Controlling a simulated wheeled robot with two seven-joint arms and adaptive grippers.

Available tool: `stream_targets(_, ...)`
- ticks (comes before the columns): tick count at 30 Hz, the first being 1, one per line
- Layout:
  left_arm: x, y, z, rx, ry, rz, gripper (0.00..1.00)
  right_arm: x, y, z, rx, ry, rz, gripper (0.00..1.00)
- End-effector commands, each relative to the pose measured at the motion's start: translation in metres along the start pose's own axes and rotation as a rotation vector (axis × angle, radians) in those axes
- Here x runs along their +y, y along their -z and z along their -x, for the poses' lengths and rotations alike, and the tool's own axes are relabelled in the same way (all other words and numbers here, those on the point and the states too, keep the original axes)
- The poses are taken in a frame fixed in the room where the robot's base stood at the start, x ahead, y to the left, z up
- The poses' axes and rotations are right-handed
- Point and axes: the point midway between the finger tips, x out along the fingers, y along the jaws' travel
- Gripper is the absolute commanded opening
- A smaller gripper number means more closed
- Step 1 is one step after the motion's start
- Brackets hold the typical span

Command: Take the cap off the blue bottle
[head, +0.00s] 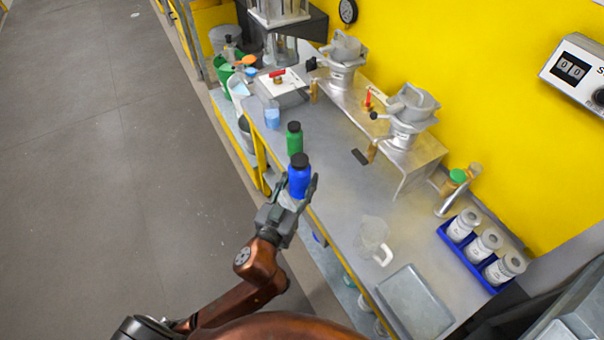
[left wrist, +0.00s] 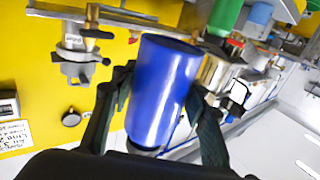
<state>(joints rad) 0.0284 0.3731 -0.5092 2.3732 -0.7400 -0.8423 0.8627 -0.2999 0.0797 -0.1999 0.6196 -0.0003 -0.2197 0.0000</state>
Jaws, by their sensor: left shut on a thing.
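The blue bottle (head: 299,183) stands roughly upright at the front edge of the workbench, with its black cap (head: 300,160) on top. My left gripper (head: 297,193) is shut on the bottle's body from the front, one finger on each side. In the left wrist view, the blue bottle (left wrist: 160,90) fills the space between the dark fingers of my left gripper (left wrist: 160,95). I cannot tell whether the bottle touches the bench. My right gripper is not in view.
A green bottle (head: 294,138) with a black cap stands just behind the blue one. A clear jug (head: 372,238), a grey tray (head: 415,302) and a blue rack (head: 468,258) of white containers are to the right. The bench (head: 335,195) is clear right of the bottle.

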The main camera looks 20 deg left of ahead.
Motion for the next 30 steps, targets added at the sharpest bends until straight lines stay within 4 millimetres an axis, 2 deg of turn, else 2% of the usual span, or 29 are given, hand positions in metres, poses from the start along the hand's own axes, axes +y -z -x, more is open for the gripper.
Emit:
stream_targets(5, 0.0003, 0.0009, 0.0001, 0.002, -0.001, 0.000, 0.09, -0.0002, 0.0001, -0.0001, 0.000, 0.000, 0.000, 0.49)
stream_targets(6, 0.0003, 0.0009, 0.0001, 0.002, -0.001, 0.000, 0.41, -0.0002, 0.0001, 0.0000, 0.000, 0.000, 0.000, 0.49)
stream_targets(24, 0.0003, 0.0010, -0.0002, 0.002, -0.001, 0.000, 0.00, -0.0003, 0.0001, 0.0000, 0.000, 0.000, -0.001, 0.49)
stream_targets(30, 0.0003, 0.0010, -0.0002, 0.003, -0.001, 0.000, 0.00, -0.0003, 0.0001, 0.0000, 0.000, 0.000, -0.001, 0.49)
